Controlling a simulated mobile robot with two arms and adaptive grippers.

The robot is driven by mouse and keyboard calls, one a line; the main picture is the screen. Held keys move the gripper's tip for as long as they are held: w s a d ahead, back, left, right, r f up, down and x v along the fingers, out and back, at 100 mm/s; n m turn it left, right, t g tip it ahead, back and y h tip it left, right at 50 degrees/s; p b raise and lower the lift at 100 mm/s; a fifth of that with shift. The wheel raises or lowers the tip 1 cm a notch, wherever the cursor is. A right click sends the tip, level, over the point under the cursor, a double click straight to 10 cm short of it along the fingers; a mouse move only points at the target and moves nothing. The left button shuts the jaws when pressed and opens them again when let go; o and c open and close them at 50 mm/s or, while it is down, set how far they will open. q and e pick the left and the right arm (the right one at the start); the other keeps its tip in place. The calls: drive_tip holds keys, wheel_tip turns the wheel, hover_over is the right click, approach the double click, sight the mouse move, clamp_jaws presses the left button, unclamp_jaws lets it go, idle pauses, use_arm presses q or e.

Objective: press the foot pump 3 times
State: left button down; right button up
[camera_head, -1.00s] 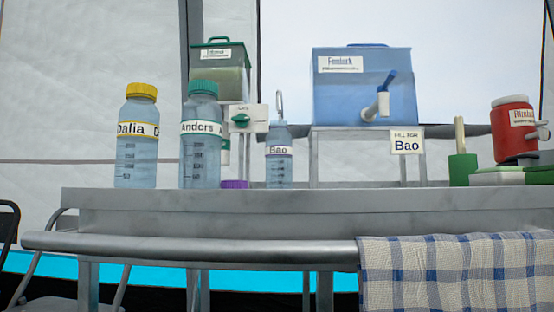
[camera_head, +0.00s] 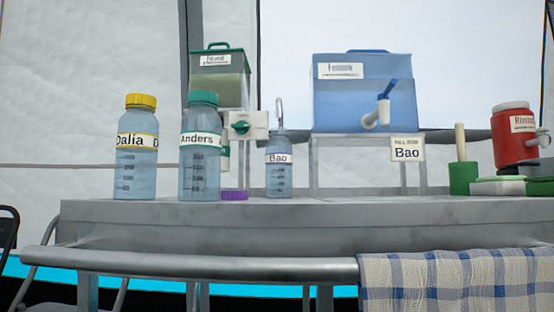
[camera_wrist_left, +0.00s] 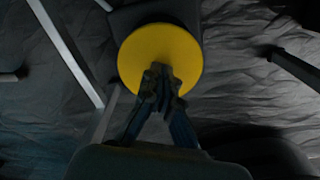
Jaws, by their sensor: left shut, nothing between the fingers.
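In the left wrist view, the foot pump shows as a round yellow pad (camera_wrist_left: 162,46) on a dark base (camera_wrist_left: 128,22). It is down on the wrinkled grey floor. My left gripper (camera_wrist_left: 161,72) is shut and empty. Its fingertips overlap the lower middle of the yellow pad in the picture. I cannot tell whether they touch the pad or how far it is pressed down. The foot pump does not show in the head view. My right gripper is in neither view.
Grey metal legs (camera_wrist_left: 68,52) stand beside the pump. In the head view, the grey table (camera_head: 300,225) carries the Dalia bottle (camera_head: 136,175), Anders bottle (camera_head: 200,170), Bao bottle (camera_head: 279,180) and a blue water tank (camera_head: 345,105). A checked cloth (camera_head: 455,285) hangs over the front rail.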

use_arm(q)
drive_tip(key=shift+r+p, duration=1.4)
drive_tip(key=shift+r, duration=0.4)
drive_tip(key=shift+f, duration=0.15)
drive_tip(key=shift+f+b, duration=1.9)
drive_tip(key=shift+f, duration=1)
drive_tip(key=shift+r, duration=0.1)
drive_tip(key=shift+r+p, duration=2.8)
drive_tip(key=shift+r, duration=0.15)
drive_tip(key=shift+f, duration=0.2)
